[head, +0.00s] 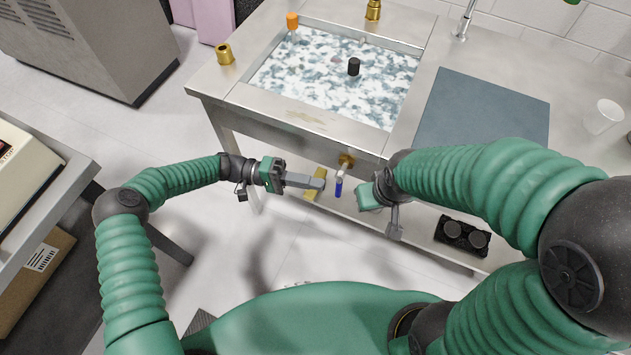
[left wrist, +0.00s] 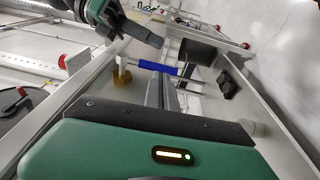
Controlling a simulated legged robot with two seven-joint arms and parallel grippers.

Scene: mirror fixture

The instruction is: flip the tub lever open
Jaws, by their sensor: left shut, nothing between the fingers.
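The tub (head: 300,112) is a steel basin set in a bench, filled with mottled white and blue-grey liquid. Below its front edge is a brass valve (head: 346,160) with a blue-handled lever (head: 339,188), which hangs down in the head view. The left wrist view shows the blue lever (left wrist: 157,67) beyond my fingertips and the brass valve (left wrist: 121,78) left of it. My left gripper (head: 320,184) is shut and empty, just left of the lever; I cannot tell whether it touches. My right gripper (head: 378,210) is right of the lever, its fingers partly hidden.
A black object with two round tops (head: 464,235) sits on the lower shelf at right. A blue-grey mat (head: 485,108) and a clear cup (head: 604,116) are on the bench. An orange-capped item (head: 292,21) stands at the tub's back left corner. Open floor lies left of the bench.

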